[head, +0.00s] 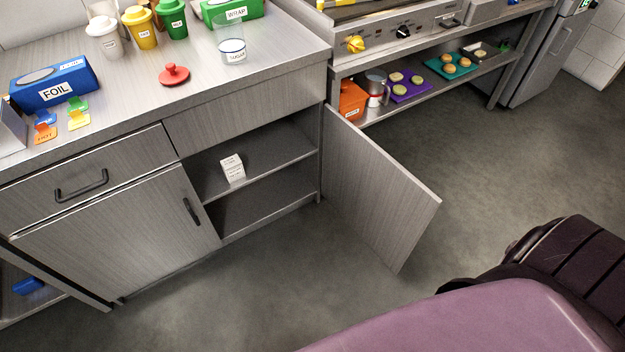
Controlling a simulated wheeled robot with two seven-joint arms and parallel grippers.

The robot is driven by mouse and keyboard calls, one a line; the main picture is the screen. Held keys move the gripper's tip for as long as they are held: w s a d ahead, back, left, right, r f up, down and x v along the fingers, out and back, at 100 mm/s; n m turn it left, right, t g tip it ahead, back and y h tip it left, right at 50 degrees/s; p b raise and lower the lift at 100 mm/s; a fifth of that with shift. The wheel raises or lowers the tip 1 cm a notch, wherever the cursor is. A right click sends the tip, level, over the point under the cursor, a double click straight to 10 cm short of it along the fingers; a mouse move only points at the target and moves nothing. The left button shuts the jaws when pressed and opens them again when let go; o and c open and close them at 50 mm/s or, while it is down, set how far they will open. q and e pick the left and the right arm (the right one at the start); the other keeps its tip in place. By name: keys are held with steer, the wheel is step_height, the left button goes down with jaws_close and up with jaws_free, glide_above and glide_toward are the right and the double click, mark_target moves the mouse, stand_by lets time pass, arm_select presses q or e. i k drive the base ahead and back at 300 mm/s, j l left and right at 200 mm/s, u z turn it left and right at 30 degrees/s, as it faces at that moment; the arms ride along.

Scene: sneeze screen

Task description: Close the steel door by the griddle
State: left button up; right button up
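The steel door (375,192) is a grey brushed panel, hinged at the right side of the counter's cabinet beside the griddle (400,38). It stands wide open, swung out over the floor toward the lower right. The open cabinet has a shelf (268,158) with a small white box (232,168) on it. The left cabinet door (125,245) with a dark handle is shut. Neither of my grippers is in view. A purple and dark part of my own body fills the lower right.
The counter (130,100) holds a blue foil box (55,86), several lidded cups, a red lid (174,74) and a sugar glass (231,48). Trays stand on the shelf under the griddle. The floor (270,270) before the open cabinet is clear.

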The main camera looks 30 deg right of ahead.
mark_target(391, 209)
steer(key=l+u, duration=0.4)
steer(key=l, duration=0.15)
steer(key=k+l+u, duration=0.1)
steer(key=l+u, duration=0.25)
steer(key=l, duration=0.15)
steer(key=k+l+u, duration=0.15)
steer(key=l+u, duration=0.25)
steer(key=k+l, duration=0.15)
steer(key=l, duration=0.2)
steer(key=k+l, duration=0.1)
steer(key=l, duration=0.3)
steer(key=k+l, duration=0.15)
steer(key=l, duration=0.2)
steer(key=k+l, duration=0.1)
steer(key=l, duration=0.3)
steer(key=k+l, duration=0.15)
steer(key=l, duration=0.2)
steer(key=k+l, duration=0.1)
steer(key=l, duration=0.3)
steer(key=k+l, duration=0.15)
steer(key=l, duration=0.2)
steer(key=k+j, duration=0.2)
steer(key=j, duration=0.15)
steer(key=k+j+u, duration=0.1)
steer(key=j, duration=0.3)
steer(key=k, duration=0.05)
